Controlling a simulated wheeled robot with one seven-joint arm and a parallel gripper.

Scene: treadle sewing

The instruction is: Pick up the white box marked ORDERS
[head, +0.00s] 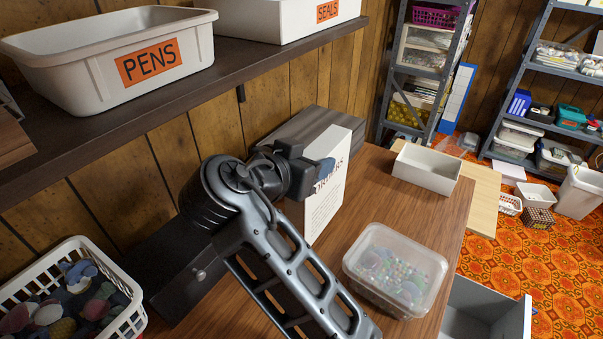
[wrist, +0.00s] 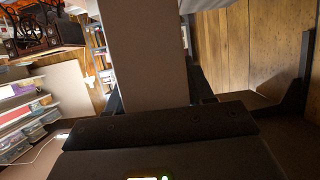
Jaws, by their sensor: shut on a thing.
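The white box marked ORDERS (head: 326,200) stands upright on the wooden table side, in the middle of the head view, with dark lettering at its top and small print below. My gripper (head: 308,172) is shut on its upper part, and my arm hides its left side. In the wrist view the box (wrist: 145,50) shows as a shaded tall slab between the two dark fingers of my gripper (wrist: 155,92). I cannot tell whether its bottom edge touches the tabletop.
A clear tub (head: 395,270) of small coloured pieces stands right of my arm. An empty white tray (head: 427,170) is at the table's back right. A shelf (head: 240,62) with a PENS bin (head: 120,62) hangs above left. A white basket (head: 125,285) is lower left.

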